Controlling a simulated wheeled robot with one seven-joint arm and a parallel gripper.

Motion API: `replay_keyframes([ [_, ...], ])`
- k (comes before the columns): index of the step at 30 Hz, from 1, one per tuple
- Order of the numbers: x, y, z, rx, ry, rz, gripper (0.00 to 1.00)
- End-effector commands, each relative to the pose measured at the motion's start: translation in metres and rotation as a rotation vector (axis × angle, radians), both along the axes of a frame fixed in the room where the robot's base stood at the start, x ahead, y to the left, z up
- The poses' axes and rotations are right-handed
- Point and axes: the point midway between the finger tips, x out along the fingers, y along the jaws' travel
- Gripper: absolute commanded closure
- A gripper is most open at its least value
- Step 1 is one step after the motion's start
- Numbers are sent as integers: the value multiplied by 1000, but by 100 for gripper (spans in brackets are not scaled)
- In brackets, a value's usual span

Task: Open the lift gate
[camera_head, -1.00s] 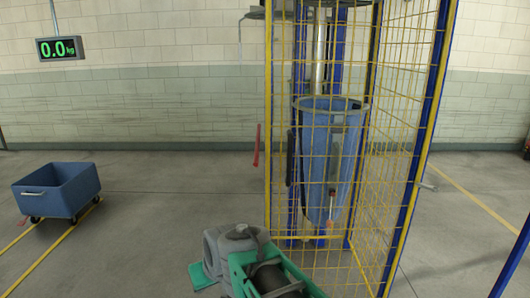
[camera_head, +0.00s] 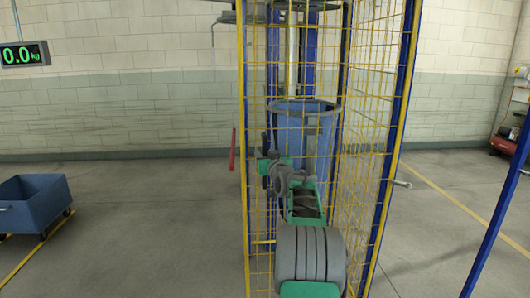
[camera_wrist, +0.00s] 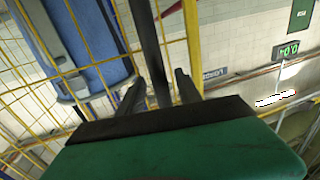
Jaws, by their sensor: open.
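The lift gate (camera_head: 253,225) is a yellow wire-mesh panel at the front of a tall cage with blue posts. It appears shut in the head view. A dark upright bar, seemingly its handle (camera_head: 265,142), sits near its left side. My gripper (camera_head: 265,168) is in front of that bar and hides its middle. In the wrist view my gripper (camera_wrist: 160,92) is open, with the dark bar (camera_wrist: 150,45) running between its two fingers. I cannot tell whether the fingers touch it. The yellow mesh (camera_wrist: 92,62) is close by on the left.
A blue bin (camera_head: 318,125) stands inside the cage behind the mesh. A blue wheeled cart (camera_head: 35,205) is on the floor at left. A red lever (camera_head: 233,149) is left of the cage. The floor between cart and cage is clear.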

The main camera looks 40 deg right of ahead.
Motion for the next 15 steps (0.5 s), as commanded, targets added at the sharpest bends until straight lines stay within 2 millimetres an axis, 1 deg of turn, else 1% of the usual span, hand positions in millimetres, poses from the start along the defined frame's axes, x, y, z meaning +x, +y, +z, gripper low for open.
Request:
replay_keyframes([
  [3, 5, -2, 0, 0, 0, -1, 59],
  [9, 5, -2, 0, 0, 0, -1, 59],
  [15, 5, -2, 0, 0, 0, 0, 75],
])
